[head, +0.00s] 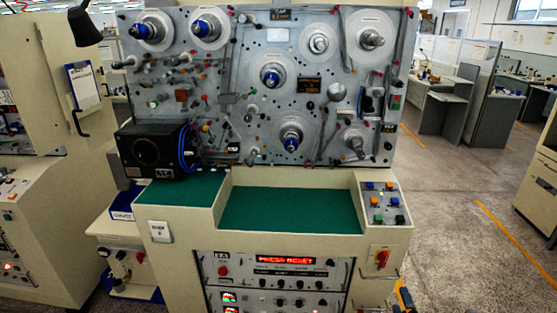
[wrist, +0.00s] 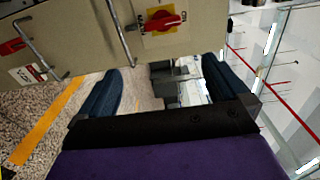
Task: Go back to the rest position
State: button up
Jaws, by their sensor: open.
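My gripper (wrist: 162,88) shows in the wrist view with its two dark blue fingers spread wide apart. Nothing is between them. The wrist view is turned sideways, and the machine's red rotary switch (wrist: 163,20) on a yellow plate is beyond the fingers, near the top edge. In the head view the same red switch (head: 382,259) sits on the machine's front at the lower right. The gripper's fingers cannot be made out in the head view. The winding machine (head: 230,95) has several spindles on its upright grey panel.
A green work surface (head: 290,208) lies clear below the panel, with a button box (head: 383,203) to its right. Metal handles (wrist: 38,48) stick out near the switch. A cream cabinet (head: 55,200) stands on the left. Open floor (head: 460,230) is on the right.

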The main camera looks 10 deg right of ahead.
jog(key=w+a+r+n+g+y, duration=0.2)
jog(key=w+a+r+n+g, duration=0.3)
jog(key=w+r+n, duration=0.4)
jog(key=s+a+r+n+g, duration=0.3)
jog(key=s+a+r+g, duration=0.3)
jog(key=a+r, duration=0.65)
jog(key=s+a+r+n+g, duration=0.2)
jog(key=s+a, duration=0.5)
jog(key=s, duration=0.6)
jog(key=s+a+r+n+g+y, duration=0.1)
jog(key=s+a+r+n+g, duration=0.2)
jog(key=s+a+r, duration=0.4)
jog(key=s+a+r+n+g+y, duration=0.1)
jog(key=s+a+r+n+g, duration=0.2)
jog(key=s+a, duration=0.5)
jog(key=s+r+n, duration=0.1)
jog(key=s, duration=1)
jog(key=shift+a+r, duration=0.25)
jog(key=shift+a, duration=0.1)
jog(key=shift+c, duration=0.3)
